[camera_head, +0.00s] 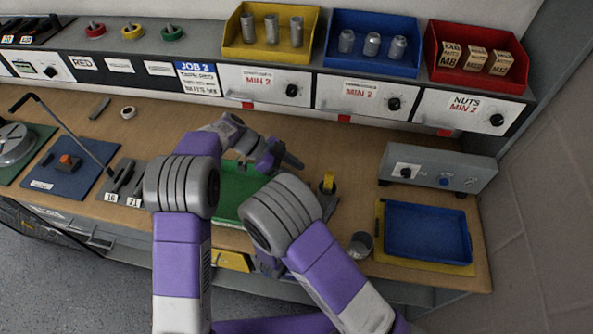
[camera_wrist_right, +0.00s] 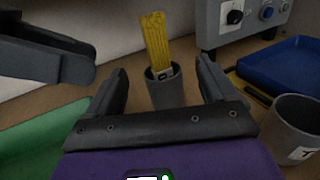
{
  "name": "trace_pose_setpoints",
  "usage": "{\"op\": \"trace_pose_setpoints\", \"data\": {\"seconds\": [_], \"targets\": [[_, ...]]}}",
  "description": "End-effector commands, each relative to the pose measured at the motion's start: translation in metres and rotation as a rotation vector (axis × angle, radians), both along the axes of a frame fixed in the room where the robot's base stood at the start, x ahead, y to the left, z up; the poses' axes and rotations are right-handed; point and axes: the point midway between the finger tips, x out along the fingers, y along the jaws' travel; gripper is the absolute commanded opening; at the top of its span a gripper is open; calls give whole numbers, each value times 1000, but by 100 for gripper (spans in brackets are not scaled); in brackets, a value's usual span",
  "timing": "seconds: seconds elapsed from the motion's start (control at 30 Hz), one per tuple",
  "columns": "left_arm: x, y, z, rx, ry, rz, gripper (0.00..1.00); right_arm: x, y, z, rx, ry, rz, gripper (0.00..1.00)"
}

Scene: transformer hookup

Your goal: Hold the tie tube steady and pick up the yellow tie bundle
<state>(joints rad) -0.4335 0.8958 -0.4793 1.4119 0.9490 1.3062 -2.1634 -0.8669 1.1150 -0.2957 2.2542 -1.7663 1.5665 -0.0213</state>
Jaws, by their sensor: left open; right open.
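The yellow tie bundle (camera_wrist_right: 155,40) stands upright in the grey tie tube (camera_wrist_right: 166,93) in the right wrist view. In the head view the bundle (camera_head: 329,181) is a small yellow spot right of the green mat. My right gripper (camera_wrist_right: 163,72) is open, its fingers to either side of the tube in that view; I cannot tell whether they touch it. In the head view it is mostly hidden by my right arm. My left gripper (camera_head: 280,157) is open and empty over the mat, left of the tube. Part of it shows at the left of the wrist view.
A grey cup (camera_head: 361,244) stands right of the tube, beside a blue tray (camera_head: 428,232) on a yellow mat. A grey control box (camera_head: 437,171) is behind the tray. The green mat (camera_head: 234,180) lies left of the tube. Drawers and coloured bins line the back.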

Motion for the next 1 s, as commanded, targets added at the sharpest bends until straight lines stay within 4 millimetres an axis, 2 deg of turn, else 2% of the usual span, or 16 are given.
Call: {"op": "trace_pose_setpoints", "data": {"seconds": [0.17,0.27,0.6,0.8,1.0], "targets": [[-1,-7,1,-8,-14,-23,43,0,0,-10,-2,2,0,85],[-1,-7,1,-7,-14,-22,43,0,0,-24,-4,3,-1,85],[-1,-6,1,-7,-12,-20,43,1,-2,-84,-1,2,-3,85],[-1,-6,1,-5,-12,-19,43,33,-27,-80,2,-1,-5,85],[-1,-6,1,-5,-12,-19,43,52,-42,-80,2,-1,-3,85]]}}
